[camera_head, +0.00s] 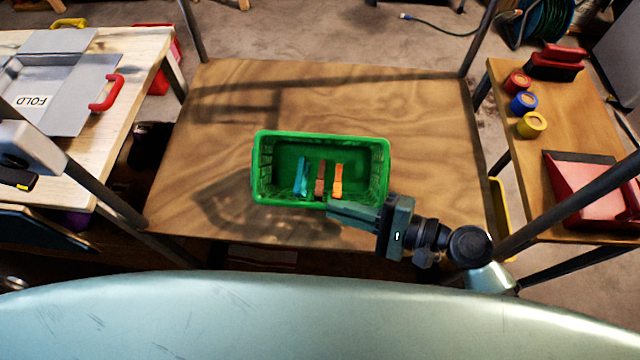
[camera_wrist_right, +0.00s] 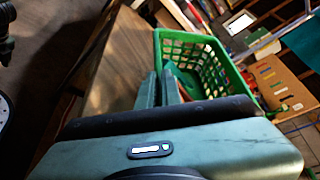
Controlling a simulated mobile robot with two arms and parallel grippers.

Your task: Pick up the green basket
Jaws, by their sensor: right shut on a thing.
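The green basket (camera_head: 262,150) stands on the wooden table in the middle of the head view. It has lattice sides and holds a teal, a brown and an orange item. My right gripper (camera_head: 335,208) reaches in from the right and is shut on the basket's near rim, right of its middle. In the right wrist view, the basket (camera_wrist_right: 210,50) is just beyond the fingers (camera_wrist_right: 163,88). The fingertips' contact with the rim is partly hidden there. I cannot make out my left gripper.
The wooden table (camera_head: 400,100) is bare around the basket, with dark posts at its corners. A side table at left holds a grey folding board (camera_head: 60,90). A right side table holds several tape-like rolls (camera_head: 523,102) and a red dustpan (camera_head: 590,190).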

